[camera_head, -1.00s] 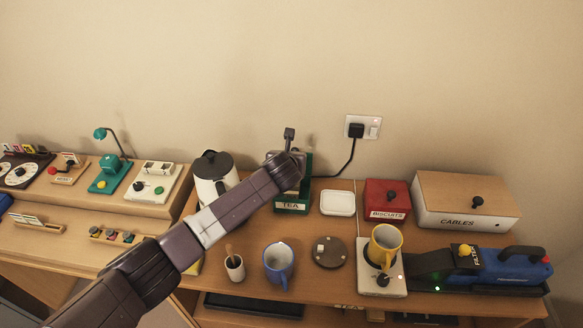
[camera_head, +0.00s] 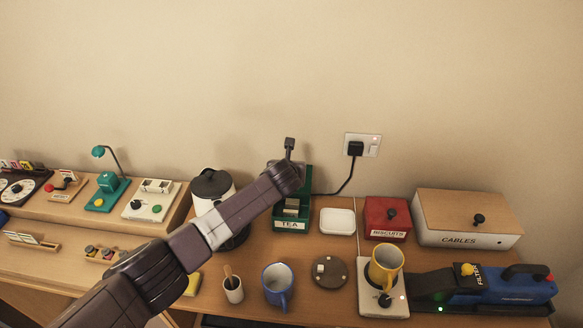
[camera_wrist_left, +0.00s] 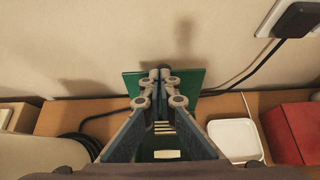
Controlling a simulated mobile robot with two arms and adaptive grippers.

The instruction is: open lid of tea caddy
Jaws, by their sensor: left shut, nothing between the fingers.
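The green tea caddy (camera_head: 291,225), labelled TEA, stands at the back of the desk against the wall. Its lid (camera_head: 307,181) stands raised at the rear, and pale contents (camera_head: 291,207) show inside. In the left wrist view the raised green lid (camera_wrist_left: 192,82) spreads behind my fingertips, and the contents (camera_wrist_left: 164,128) show below, between the finger links. My left gripper (camera_wrist_left: 163,76) is shut and empty, in front of the lid in that view; whether it touches the lid is unclear. In the head view my wrist hides the fingers and part of the lid. My right gripper is out of view.
A kettle (camera_head: 211,185) stands close left of the caddy. A white dish (camera_head: 337,221) and a red biscuits box (camera_head: 386,216) are to its right. A blue mug (camera_head: 278,287) is in front. A black cable (camera_head: 345,180) runs behind to the wall socket.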

